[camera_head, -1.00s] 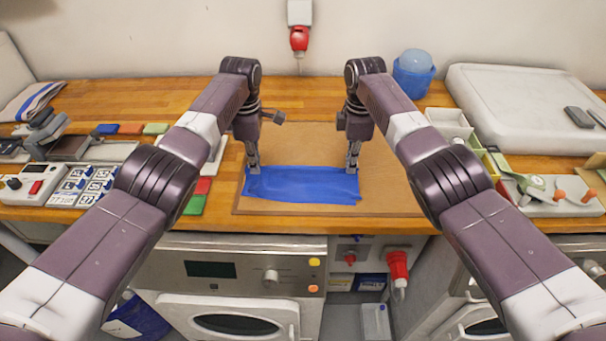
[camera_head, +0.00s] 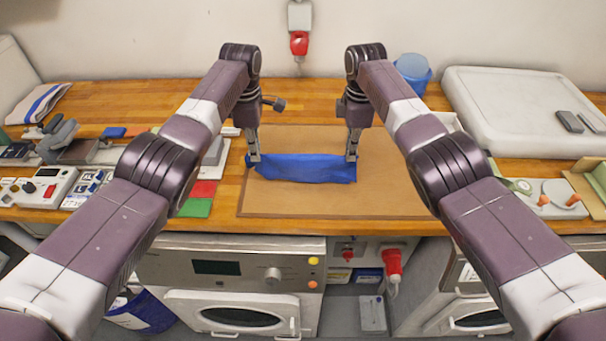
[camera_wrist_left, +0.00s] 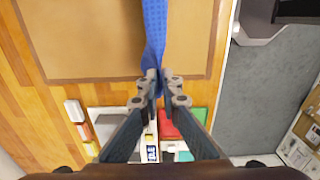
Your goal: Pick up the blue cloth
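The blue cloth (camera_head: 303,168) hangs between my two grippers over the brown board (camera_head: 290,203) in the head view. Its upper edge runs from one gripper to the other. My left gripper (camera_head: 253,159) is at the cloth's left end, and my right gripper (camera_head: 351,157) is at its right end. In the left wrist view the cloth (camera_wrist_left: 154,30) runs as a narrow strip into the left fingertips (camera_wrist_left: 160,80), which are closed on it. The right fingers meet the cloth's upper right corner and appear closed on it.
Red and green pads (camera_head: 197,206) and a grey device (camera_head: 45,187) lie left of the board. A blue container (camera_head: 412,70) and a large white lid-like box (camera_head: 520,108) stand at the back right. The board's front part is clear.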

